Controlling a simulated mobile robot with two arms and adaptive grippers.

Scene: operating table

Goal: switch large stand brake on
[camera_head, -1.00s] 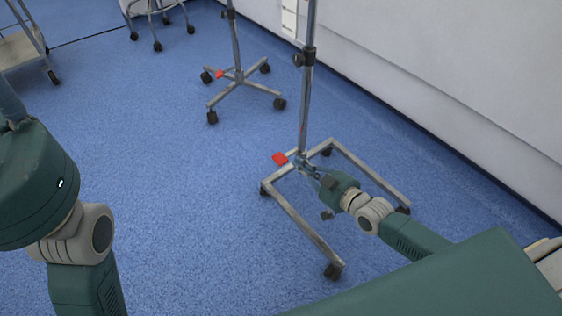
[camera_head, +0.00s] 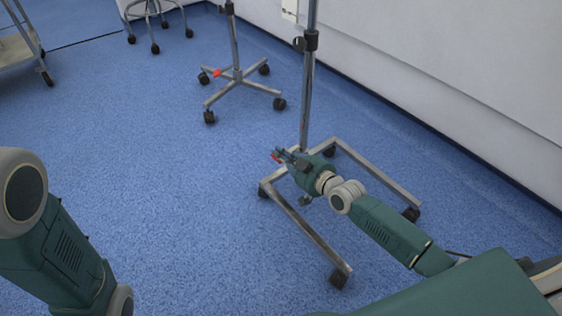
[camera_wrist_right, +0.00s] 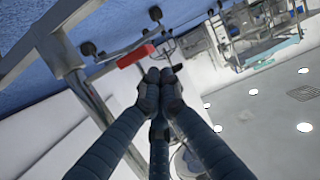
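The large stand (camera_head: 307,95) has a tall metal pole on a U-shaped wheeled frame. Its red brake pedal (camera_head: 275,157) sits at the frame's left corner, mostly covered by my right gripper (camera_head: 283,156) in the head view. In the right wrist view the red pedal (camera_wrist_right: 136,56) is just above and left of the fingertips (camera_wrist_right: 160,76). The fingers are drawn together with nothing visible between them. I cannot tell whether they touch the pedal. My left arm shows at the left edge; its gripper is out of view.
A smaller stand (camera_head: 237,75) with a red pedal (camera_head: 217,73) and a cross-shaped wheeled base stands behind. A stool (camera_head: 152,20) and a cart (camera_head: 22,45) are farther back. A wall (camera_head: 450,80) runs along the right. Blue floor (camera_head: 150,140) is open at left.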

